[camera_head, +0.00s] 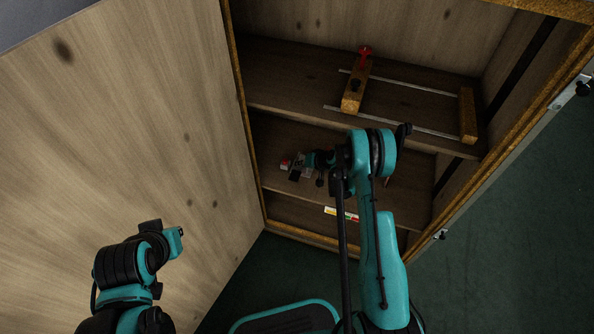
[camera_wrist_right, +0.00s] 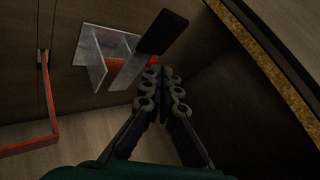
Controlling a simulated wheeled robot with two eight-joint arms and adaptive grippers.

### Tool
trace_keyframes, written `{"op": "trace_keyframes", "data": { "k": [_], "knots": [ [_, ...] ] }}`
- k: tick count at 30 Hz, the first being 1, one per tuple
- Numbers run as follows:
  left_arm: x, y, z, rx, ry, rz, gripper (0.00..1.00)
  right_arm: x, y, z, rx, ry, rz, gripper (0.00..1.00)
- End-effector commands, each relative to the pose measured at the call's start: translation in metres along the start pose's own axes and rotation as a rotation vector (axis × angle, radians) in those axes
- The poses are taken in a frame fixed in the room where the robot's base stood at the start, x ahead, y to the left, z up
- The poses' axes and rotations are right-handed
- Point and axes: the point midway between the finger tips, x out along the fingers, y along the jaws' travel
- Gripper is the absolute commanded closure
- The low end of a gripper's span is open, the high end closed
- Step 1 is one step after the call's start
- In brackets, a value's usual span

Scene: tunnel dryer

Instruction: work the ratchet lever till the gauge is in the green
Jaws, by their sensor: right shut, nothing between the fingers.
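The ratchet lever shows in the right wrist view as a black grip (camera_wrist_right: 162,33) on a grey metal arm, beside grey bracket plates (camera_wrist_right: 95,55) with red behind them. My right gripper (camera_wrist_right: 165,73) is shut and empty, its fingertips just below the black grip; I cannot tell if they touch it. In the head view the ratchet bracket (camera_head: 297,173) is small, deep in the cabinet, with my right gripper (camera_head: 310,163) close to its right. The gauge (camera_head: 340,213) is a strip with yellow, green and red on the lower front; its reading is too small to tell.
The wooden cabinet's open door (camera_head: 130,120) fills the left. A shelf (camera_head: 290,75) above the ratchet carries a wooden block (camera_head: 356,85) with a red knob, metal rods and another block (camera_head: 467,115). A red bar frame (camera_wrist_right: 30,147) lies left in the right wrist view.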

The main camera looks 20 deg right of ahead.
Motion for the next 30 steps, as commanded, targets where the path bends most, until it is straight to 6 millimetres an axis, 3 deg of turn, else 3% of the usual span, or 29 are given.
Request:
{"op": "trace_keyframes", "data": {
  "k": [30],
  "knots": [
    [0.0,0.0,0.0,0.0,0.0,0.0,1.0,0.0057,0.0041,0.0043,0.0,0.0,0.0,1.0]
  ]
}}
